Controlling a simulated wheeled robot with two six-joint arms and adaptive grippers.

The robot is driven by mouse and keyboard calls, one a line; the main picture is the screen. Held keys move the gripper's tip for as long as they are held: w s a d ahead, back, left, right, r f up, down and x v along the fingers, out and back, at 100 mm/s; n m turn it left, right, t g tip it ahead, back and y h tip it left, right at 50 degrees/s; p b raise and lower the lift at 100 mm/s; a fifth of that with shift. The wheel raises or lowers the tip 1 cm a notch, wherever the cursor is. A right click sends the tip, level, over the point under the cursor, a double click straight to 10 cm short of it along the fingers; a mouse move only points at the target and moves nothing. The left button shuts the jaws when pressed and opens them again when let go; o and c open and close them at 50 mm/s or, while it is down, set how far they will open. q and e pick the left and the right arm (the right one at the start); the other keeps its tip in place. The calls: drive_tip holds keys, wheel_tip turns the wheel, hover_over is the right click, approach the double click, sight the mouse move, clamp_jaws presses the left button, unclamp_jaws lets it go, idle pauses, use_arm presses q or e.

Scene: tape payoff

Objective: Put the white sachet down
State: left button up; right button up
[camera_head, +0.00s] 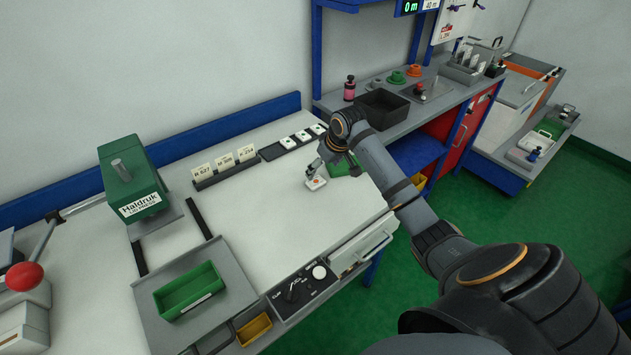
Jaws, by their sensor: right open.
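A small white sachet (317,184) with an orange mark lies on the white worktop, near the middle of the picture. My right gripper (313,170) is just above and behind it, pointing down, with its jaws open. The gripper is small in the picture, and I cannot tell whether its fingertips touch the sachet. My left gripper is out of view.
A black strip (271,152) holding white squares and a card rack (206,183) stand behind. A green object (345,166) is partly hidden by my right arm. A green bin (189,291) and a green press (133,180) stand left. Worktop between is clear.

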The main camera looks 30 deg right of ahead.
sight(315, 180)
drive_tip(key=shift+w+a+f, duration=0.1)
drive_tip(key=shift+w+f, duration=0.2)
drive_tip(key=shift+f, duration=0.25)
drive_tip(key=shift+w+f, duration=0.3)
drive_tip(key=shift+a+p+x, duration=0.2)
drive_tip(key=shift+p+x, duration=0.25)
drive_tip(key=shift+x, duration=1.9)
drive_tip(key=shift+f, duration=0.3)
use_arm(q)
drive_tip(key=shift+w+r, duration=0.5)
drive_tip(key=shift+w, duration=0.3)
use_arm(e)
drive_tip(key=shift+s, duration=0.1)
drive_tip(key=c, duration=0.5)
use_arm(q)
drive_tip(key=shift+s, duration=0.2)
use_arm(e)
drive_tip(key=c, duration=0.8)
drive_tip(key=shift+r, duration=0.1)
